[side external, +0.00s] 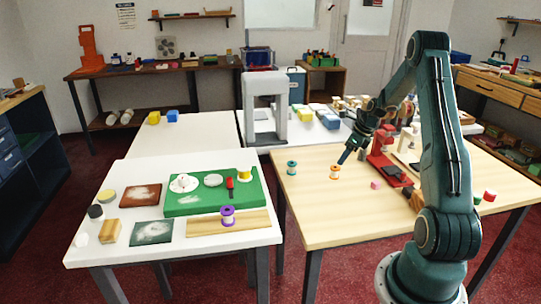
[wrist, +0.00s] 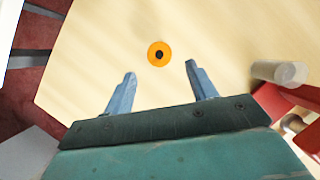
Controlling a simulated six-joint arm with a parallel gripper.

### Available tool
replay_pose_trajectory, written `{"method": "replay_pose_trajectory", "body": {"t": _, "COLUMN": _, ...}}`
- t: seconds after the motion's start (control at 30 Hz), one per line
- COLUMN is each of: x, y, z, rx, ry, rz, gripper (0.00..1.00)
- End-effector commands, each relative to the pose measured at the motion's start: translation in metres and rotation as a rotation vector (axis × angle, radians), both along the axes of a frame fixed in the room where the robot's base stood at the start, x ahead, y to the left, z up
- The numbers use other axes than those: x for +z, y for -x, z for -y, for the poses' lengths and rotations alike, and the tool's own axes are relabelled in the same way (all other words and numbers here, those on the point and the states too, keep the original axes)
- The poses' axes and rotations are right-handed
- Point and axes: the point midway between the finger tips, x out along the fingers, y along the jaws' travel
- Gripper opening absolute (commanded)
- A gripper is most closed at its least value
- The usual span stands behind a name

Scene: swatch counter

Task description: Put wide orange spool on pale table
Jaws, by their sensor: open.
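The orange spool (side external: 335,171) stands upright on the pale wood table (side external: 310,215), right of a teal spool (side external: 292,167). In the wrist view the orange spool (wrist: 159,54) shows from above as an orange ring with a dark centre hole. My gripper (side external: 342,160) is just above and beside it. In the wrist view my gripper's (wrist: 160,71) two blue fingers are open and apart, with nothing between them. The spool lies just beyond the fingertips, roughly centred across the gap. Whether a finger touches it cannot be told.
A white table (side external: 110,250) at left bears a green mat (side external: 205,205), a purple spool (side external: 227,215) and several blocks. The wood table's front is clear.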

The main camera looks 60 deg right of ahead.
Motion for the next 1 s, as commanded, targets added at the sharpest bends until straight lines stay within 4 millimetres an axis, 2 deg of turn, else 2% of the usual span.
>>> {"method": "replay_pose_trajectory", "body": {"t": 0.17, "x": 0.005, "y": -0.003, "z": -0.004, "rx": 0.025, "ry": 0.011, "rz": 0.0, "gripper": 0.57}}
{"method": "replay_pose_trajectory", "body": {"t": 0.37, "x": 0.031, "y": -0.017, "z": -0.027, "rx": 0.166, "ry": 0.075, "rz": -0.006, "gripper": 0.57}}
{"method": "replay_pose_trajectory", "body": {"t": 0.57, "x": 0.076, "y": -0.037, "z": -0.074, "rx": 0.44, "ry": 0.195, "rz": -0.015, "gripper": 0.57}}
{"method": "replay_pose_trajectory", "body": {"t": 0.7, "x": 0.11, "y": -0.046, "z": -0.116, "rx": 0.662, "ry": 0.291, "rz": -0.02, "gripper": 0.57}}
{"method": "replay_pose_trajectory", "body": {"t": 1.0, "x": 0.17, "y": -0.043, "z": -0.206, "rx": 1.133, "ry": 0.494, "rz": -0.024, "gripper": 0.57}}
